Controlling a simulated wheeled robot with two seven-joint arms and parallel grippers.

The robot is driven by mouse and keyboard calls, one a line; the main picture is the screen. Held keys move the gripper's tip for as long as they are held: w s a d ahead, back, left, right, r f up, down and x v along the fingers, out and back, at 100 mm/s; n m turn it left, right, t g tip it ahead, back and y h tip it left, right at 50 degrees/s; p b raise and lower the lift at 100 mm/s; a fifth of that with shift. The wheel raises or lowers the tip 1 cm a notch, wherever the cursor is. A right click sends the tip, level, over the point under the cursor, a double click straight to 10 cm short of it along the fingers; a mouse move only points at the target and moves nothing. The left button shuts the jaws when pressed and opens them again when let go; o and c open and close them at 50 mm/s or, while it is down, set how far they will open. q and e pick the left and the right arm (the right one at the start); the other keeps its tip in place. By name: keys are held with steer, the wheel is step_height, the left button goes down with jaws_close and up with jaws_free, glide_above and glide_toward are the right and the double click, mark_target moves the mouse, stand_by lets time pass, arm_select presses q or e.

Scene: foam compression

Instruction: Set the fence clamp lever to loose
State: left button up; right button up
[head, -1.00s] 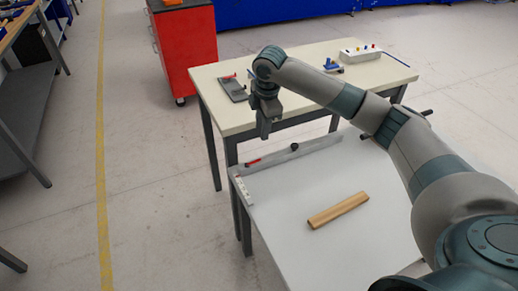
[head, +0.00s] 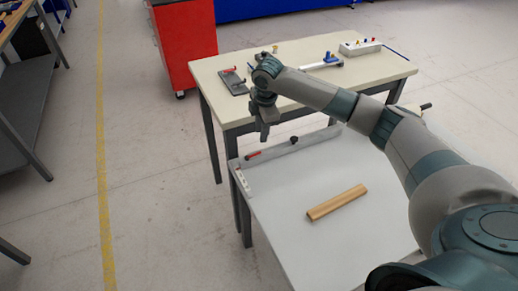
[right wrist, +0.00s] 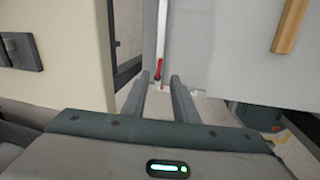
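The fence (head: 318,138) is a long grey bar along the far edge of the white table. Its red clamp lever (head: 253,155) lies near the fence's left end. In the right wrist view the red lever (right wrist: 159,67) shows just beyond and between the fingertips, apart from them. My right gripper (head: 265,139) hangs pointing down over the fence's left end, close above the lever. In the right wrist view its two fingers (right wrist: 158,83) stand apart with nothing between them. My left gripper is out of view.
A black knob (head: 294,140) sits on the fence. A wooden bar (head: 337,203) lies on the white table (head: 290,240). A cream bench (head: 225,105) behind holds a dark plate with a red handle (head: 233,80), a blue-ended rod (head: 325,64) and a white box with coloured knobs (head: 360,47).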

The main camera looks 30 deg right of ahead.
mark_target(259, 153)
steer(key=f, duration=0.4)
steer(key=w+f+p, duration=0.1)
steer(key=f, duration=0.2)
steer(key=w+f, duration=0.1)
steer(key=f, duration=0.3)
steer(key=shift+w+d+f+p, duration=0.1)
steer(key=shift+f+p, duration=0.2)
steer(key=shift+p, duration=0.05)
jaws_close()
